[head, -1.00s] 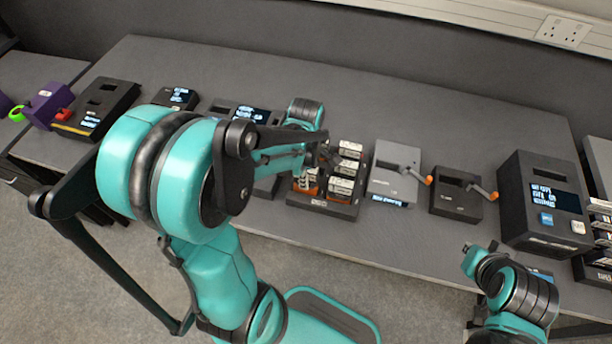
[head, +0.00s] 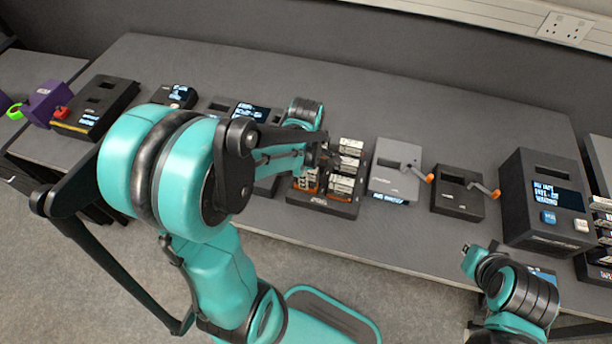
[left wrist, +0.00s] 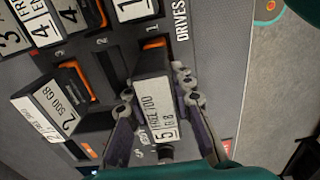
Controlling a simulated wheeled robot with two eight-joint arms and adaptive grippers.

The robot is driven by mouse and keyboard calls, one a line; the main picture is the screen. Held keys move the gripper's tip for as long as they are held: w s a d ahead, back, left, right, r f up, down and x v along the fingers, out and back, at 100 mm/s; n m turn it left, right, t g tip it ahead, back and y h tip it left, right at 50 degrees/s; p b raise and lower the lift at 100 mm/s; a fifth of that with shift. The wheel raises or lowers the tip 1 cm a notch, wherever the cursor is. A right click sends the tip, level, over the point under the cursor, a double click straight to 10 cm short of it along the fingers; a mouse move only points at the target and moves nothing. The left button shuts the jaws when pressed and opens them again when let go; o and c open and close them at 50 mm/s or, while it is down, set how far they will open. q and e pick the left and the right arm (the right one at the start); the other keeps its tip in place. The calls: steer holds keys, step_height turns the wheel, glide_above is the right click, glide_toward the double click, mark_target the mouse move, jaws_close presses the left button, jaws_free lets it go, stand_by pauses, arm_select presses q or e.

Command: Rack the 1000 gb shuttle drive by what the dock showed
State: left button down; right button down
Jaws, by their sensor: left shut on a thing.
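My left gripper (head: 322,160) is over the dark drive rack (head: 318,208). In the left wrist view its fingers (left wrist: 160,112) are shut on a dark drive (left wrist: 152,92) with a white label on which a 5 and GB can be read; the rest is unclear. The drive's far end lies near an orange-edged slot numbered 1, below the word DRIVES. I cannot tell whether it is seated there. A drive labelled 2, 500 GB (left wrist: 45,105) stands beside it. More labelled drives stand in the row beyond.
A grey box (head: 395,168) and a dark box (head: 457,193), each with an orange-tipped lever, stand right of the rack. A larger dark unit with a lit screen (head: 547,200) is farther right. More dark devices stand at left. The table behind is clear.

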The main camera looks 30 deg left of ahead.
arm_select(q)
steer(key=shift+f+b, duration=0.55)
steer(key=shift+f, duration=0.1)
stand_by(0.3)
steer(key=c, duration=1.2)
jaws_free()
steer(key=shift+o, duration=0.2)
steer(key=shift+o, duration=1.3)
steer(key=shift+r, duration=0.1)
step_height(320, 180, up, 8)
steer(key=p, duration=0.6)
steer(key=shift+f, duration=0.25)
